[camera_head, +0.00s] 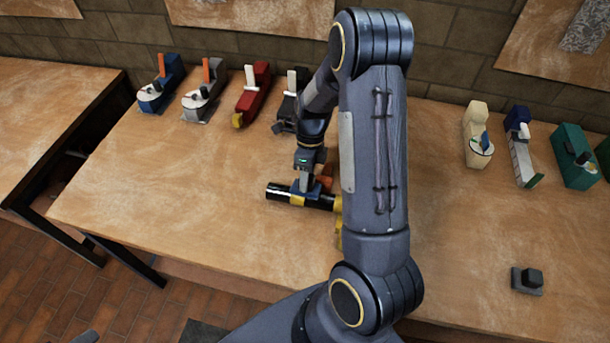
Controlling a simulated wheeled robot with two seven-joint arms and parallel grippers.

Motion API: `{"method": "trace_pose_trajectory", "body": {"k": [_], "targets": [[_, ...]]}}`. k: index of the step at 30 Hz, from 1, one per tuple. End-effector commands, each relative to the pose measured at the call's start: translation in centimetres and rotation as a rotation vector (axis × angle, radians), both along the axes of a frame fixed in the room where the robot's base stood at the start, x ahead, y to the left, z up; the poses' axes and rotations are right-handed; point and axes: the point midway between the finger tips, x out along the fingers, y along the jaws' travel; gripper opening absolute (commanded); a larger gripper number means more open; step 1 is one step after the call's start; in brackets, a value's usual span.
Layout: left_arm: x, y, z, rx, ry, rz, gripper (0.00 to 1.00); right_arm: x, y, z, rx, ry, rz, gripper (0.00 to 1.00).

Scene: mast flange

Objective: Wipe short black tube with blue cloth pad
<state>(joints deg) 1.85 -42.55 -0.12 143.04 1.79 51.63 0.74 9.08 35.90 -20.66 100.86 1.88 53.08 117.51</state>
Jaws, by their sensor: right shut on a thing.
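The short black tube (276,192) lies on its side across the middle of the wooden table, with a yellow band near its middle. Its right part is hidden behind my right arm. The blue cloth pad (314,188) is at the top of the tube, under my right gripper (305,183). The right gripper points down and is shut on the pad, which appears to touch the tube. My left gripper is not in view.
The table (180,210) is clear left of the tube. Several tape dispensers, one of them red (252,92), stand along the back. More coloured ones, including a green one (574,156), stand at the right. A small dark block (528,280) sits at front right.

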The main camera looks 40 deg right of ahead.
Motion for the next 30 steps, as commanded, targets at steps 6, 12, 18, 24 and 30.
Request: {"method": "trace_pose_trajectory", "body": {"k": [6, 12, 18, 24, 30], "targets": [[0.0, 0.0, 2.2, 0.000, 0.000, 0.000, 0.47, 0.6, -0.5, 2.6, -0.002, -0.005, -0.001, 0.18], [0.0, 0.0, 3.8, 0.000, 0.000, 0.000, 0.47, 1.0, -1.0, 4.5, -0.001, -0.006, 0.000, 0.18], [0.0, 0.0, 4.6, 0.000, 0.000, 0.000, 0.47, 1.3, -1.3, 5.5, -0.001, -0.006, 0.000, 0.18], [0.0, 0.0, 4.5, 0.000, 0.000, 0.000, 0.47, 1.3, -1.3, 5.4, -0.001, -0.006, 0.000, 0.18], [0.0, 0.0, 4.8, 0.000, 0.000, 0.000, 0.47, 1.5, -1.5, 6.1, -0.002, -0.008, 0.000, 0.18]]}}
